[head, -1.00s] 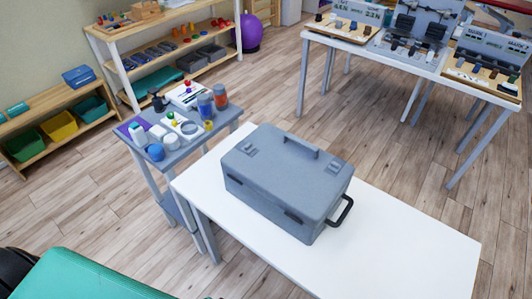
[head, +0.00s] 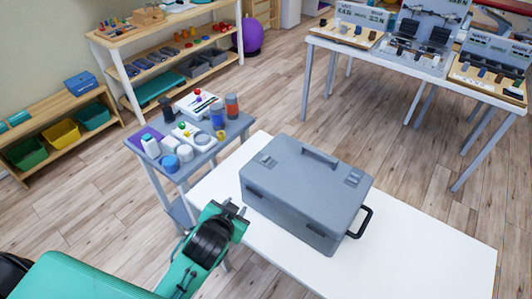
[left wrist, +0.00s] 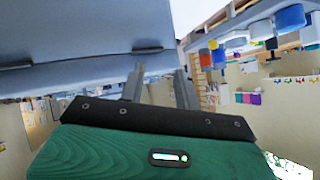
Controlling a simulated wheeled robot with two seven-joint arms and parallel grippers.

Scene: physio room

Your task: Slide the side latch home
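A closed grey case (head: 300,192) sits on the white table (head: 410,262). Two small raised latch-like fittings, left (head: 266,160) and right (head: 353,178), and a handle (head: 320,157) are on its top. A black bar handle (head: 364,221) sticks out from its right end. My left gripper (head: 236,209) is just left of the case's near left corner, apart from it in the head view. In the left wrist view its fingers (left wrist: 160,88) are parted and empty, and the case (left wrist: 80,35) fills the upper left with dark strips on its face. I cannot tell which fitting is the side latch.
A small grey side table (head: 190,165) with bottles and jars stands left of the case. Shelves (head: 170,75) stand behind it. Another table (head: 400,55) with display boards is at the back right. The white table is bare right and in front of the case.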

